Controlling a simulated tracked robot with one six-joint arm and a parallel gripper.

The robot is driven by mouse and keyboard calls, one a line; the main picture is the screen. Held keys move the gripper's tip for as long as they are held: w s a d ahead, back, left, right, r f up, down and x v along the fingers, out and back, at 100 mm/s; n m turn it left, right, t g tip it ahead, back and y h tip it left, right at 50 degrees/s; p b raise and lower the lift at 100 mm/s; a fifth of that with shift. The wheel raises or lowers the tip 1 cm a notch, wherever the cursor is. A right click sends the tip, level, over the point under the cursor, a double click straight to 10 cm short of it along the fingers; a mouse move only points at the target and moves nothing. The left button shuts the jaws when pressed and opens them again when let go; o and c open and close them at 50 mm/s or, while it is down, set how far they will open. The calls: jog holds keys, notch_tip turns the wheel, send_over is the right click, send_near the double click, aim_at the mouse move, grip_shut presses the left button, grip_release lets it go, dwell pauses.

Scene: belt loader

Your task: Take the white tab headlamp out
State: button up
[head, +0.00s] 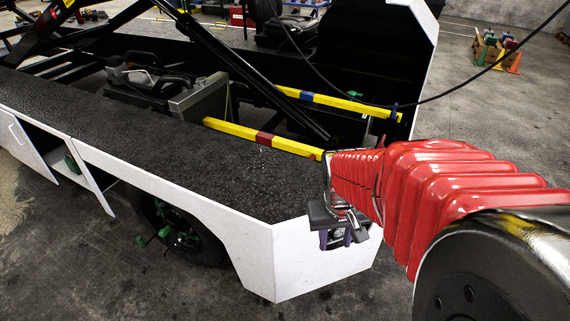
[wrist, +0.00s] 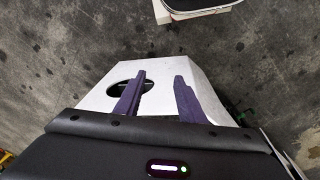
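My gripper (head: 336,239) is at the front corner panel of the white belt loader (head: 300,262) in the head view. In the wrist view its two purple fingers (wrist: 160,80) are apart, with nothing seen between them but the white panel (wrist: 158,100). A dark oval headlamp or lamp opening (wrist: 118,90) shows in that panel. The left finger covers part of the oval, and the gap between the fingers lies to its right. I cannot make out a white tab. In the head view my gripper hides most of the lamp area.
A wheel (head: 182,238) with green parts is under the loader's side, left of the panel. An open side door (head: 22,148) hangs further left. Yellow bars (head: 262,138) lie across the deck. A crate (head: 490,52) stands far right. The floor before the panel is clear.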

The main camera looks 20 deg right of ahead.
jog(key=s+d+f, duration=0.2)
jog(key=d+f, duration=1.8)
jog(key=f, duration=0.2)
jog(key=w+d+f+t, duration=0.1)
jog(key=d+f+t, duration=0.15)
jog(key=f, duration=0.65)
jog(key=d+f+t, duration=0.1)
jog(key=f+t, duration=0.2)
jog(key=f, duration=0.6)
jog(key=w+a+r+n+t, duration=0.2)
jog(key=w+r+n+t, duration=0.1)
jog(key=w+r+t, duration=0.5)
notch_tip(320, 180, up, 4)
jog(key=t, duration=0.3)
jog(key=shift+a+f, duration=0.15)
jog(key=shift+a, duration=0.2)
jog(key=w, duration=0.8)
jog(key=shift+w+d, duration=0.3)
jog(key=shift+d, duration=0.1)
